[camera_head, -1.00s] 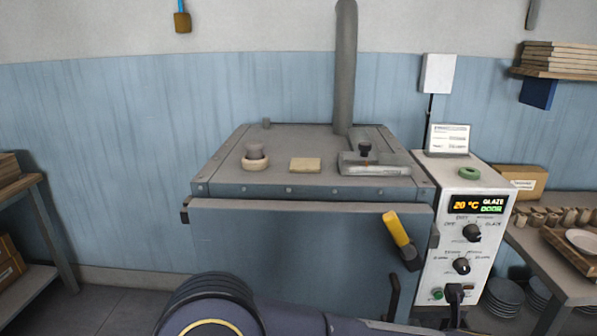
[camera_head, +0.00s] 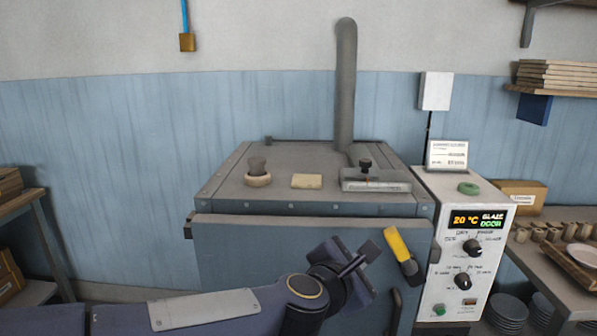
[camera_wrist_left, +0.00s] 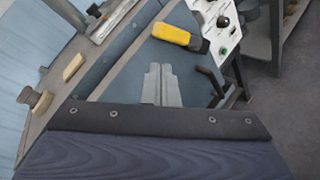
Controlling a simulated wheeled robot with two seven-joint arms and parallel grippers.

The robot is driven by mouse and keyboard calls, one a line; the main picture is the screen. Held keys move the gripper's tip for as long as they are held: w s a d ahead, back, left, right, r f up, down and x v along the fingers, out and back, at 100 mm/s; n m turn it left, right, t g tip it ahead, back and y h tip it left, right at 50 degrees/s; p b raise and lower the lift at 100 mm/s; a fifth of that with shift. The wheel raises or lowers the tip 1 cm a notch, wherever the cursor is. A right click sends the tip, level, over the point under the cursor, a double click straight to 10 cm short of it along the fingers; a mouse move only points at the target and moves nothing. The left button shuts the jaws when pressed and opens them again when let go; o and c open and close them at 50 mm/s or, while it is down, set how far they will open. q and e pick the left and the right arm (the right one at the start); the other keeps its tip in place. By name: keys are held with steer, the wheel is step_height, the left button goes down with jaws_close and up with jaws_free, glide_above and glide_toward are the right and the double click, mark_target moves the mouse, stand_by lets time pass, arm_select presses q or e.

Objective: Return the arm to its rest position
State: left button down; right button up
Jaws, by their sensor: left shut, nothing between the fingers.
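My left arm (camera_head: 215,308) comes in from the lower left of the head view. My right gripper is not in view.
The white control box (camera_head: 455,250) stands right of the dryer, its display reading 20 °C. A dark bar handle (camera_head: 394,308) sits low on the door. A shelf table with cups (camera_head: 540,235) is at right, another shelf (camera_head: 30,205) at left.

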arm_select(q)
steer(key=s+a+r+m+h, duration=0.1)
steer(key=s+a+m, duration=0.3)
steer(key=a+m, duration=0.5)
steer(key=s+a+f+m+g+y, duration=0.2)
steer(key=s+a+f+m, duration=0.3)
steer(key=s+a+f, duration=0.3)
steer(key=s+a+f+m+g+y, duration=0.3)
steer(key=s+a+f, duration=0.6)
steer(key=s+a, duration=0.4)
steer(key=a+m+g, duration=0.1)
steer(key=m, duration=0.1)
steer(key=shift+s+a+f+m+g+y, duration=0.25)
steer(key=shift+f+m+g+y, duration=0.05)
steer(key=shift+g, duration=0.1)
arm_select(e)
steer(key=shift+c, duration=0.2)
